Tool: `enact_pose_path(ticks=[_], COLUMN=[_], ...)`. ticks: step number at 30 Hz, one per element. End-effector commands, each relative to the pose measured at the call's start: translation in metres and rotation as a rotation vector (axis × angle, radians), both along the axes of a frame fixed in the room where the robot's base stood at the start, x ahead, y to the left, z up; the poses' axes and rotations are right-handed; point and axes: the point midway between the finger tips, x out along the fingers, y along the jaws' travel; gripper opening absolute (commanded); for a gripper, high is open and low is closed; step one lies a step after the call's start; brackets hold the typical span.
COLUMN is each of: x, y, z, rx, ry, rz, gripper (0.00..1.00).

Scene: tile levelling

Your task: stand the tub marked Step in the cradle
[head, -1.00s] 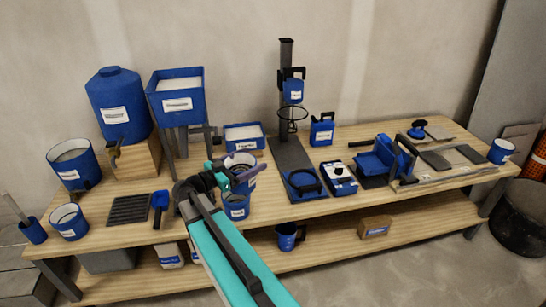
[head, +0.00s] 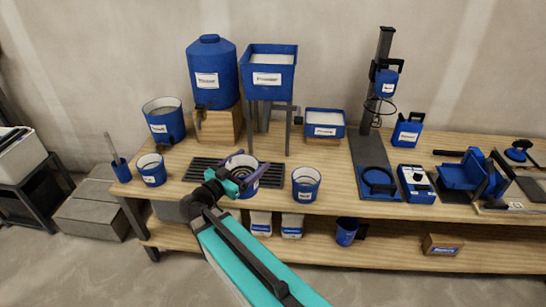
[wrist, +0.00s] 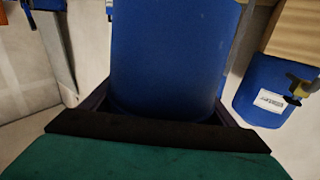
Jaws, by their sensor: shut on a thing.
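My gripper (head: 241,174) is shut on a blue tub (head: 252,184) with a white label and light contents. It holds the tub upright, over or just in front of the dark slatted grate (head: 204,166), left of another blue tub (head: 305,195). The tub's blue wall (wrist: 170,60) fills the middle of the wrist view between the jaws. The label is too small to read, so I cannot tell whether it says Step. A dark ring on a blue base (head: 378,182), at the foot of the black stand, looks like the cradle; it is empty.
A blue tank (head: 212,60) and a square hopper (head: 268,75) stand behind my gripper. More labelled tubs (head: 152,178) (head: 163,122) stand at left. Bench between the right-hand tub and stand is clear.

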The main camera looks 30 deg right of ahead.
Motion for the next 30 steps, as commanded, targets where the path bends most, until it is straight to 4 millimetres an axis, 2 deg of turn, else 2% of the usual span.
enact_pose_path(ticks=[1, 6, 12, 21, 30], x=[-0.001, 0.000, -0.001, -0.002, -0.003], y=[0.015, 0.056, 0.084, 0.107, 0.112], z=[-0.008, -0.033, -0.060, -0.088, -0.092], rx=[-0.003, -0.001, 0.001, 0.003, 0.003], ry=[-0.001, 0.002, 0.002, 0.003, 0.003], rz=[0.031, 0.116, 0.174, 0.224, 0.234], gripper=[0.17, 0.17, 0.17, 0.17, 0.17])
